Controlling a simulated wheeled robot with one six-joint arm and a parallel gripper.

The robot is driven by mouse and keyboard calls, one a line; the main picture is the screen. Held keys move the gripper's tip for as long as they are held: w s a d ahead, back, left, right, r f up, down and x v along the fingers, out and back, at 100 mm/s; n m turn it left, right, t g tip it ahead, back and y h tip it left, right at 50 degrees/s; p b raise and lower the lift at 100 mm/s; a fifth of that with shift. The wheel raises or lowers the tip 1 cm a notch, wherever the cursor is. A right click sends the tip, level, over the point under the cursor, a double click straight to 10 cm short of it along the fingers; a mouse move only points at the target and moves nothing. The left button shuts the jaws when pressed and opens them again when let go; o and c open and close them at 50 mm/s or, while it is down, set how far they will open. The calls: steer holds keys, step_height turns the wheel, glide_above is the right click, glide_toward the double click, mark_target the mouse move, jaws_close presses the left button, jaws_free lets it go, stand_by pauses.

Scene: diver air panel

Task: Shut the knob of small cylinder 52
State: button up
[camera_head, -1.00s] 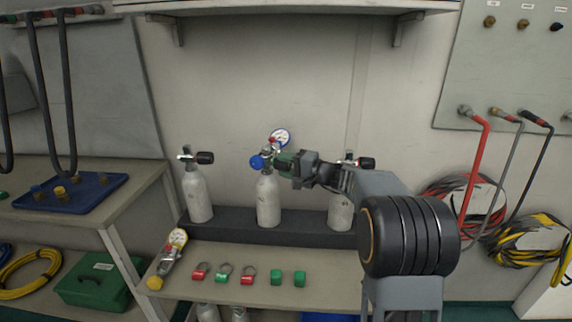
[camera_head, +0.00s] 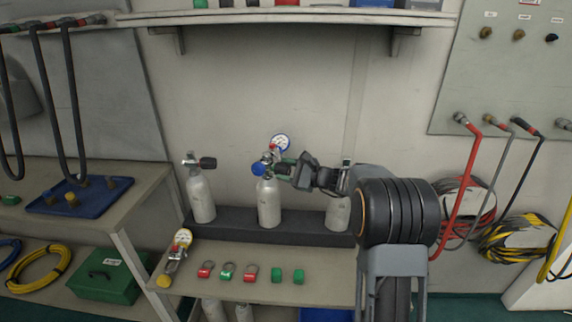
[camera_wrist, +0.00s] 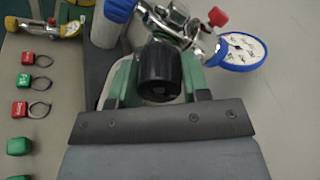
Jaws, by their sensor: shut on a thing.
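Three small grey cylinders stand in a row on the dark ledge. The middle cylinder (camera_head: 269,205) carries a valve with a blue cap (camera_head: 258,169) and a blue-rimmed gauge (camera_head: 281,143). My gripper (camera_head: 285,170) reaches in from the right at that valve. In the wrist view its green fingers (camera_wrist: 158,88) are shut on the black knob (camera_wrist: 160,70), one on each side. The gauge (camera_wrist: 239,50), a red tap (camera_wrist: 218,17) and the metal valve body (camera_wrist: 175,22) lie just beyond the knob. No cylinder number is readable.
The left cylinder (camera_head: 202,199) has its own black knob (camera_head: 208,163). The right cylinder (camera_head: 337,212) is partly hidden by my arm. A yellow-ended gauge piece (camera_head: 174,259), red and green tags (camera_head: 228,270) and green caps (camera_head: 298,276) lie on the bench in front.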

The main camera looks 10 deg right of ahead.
steer(key=shift+m+p, duration=0.9)
steer(key=shift+m, duration=0.3)
steer(key=o, duration=0.9)
steer(key=shift+o, duration=0.2)
steer(key=v, duration=1.4)
steer(key=shift+w, duration=0.15)
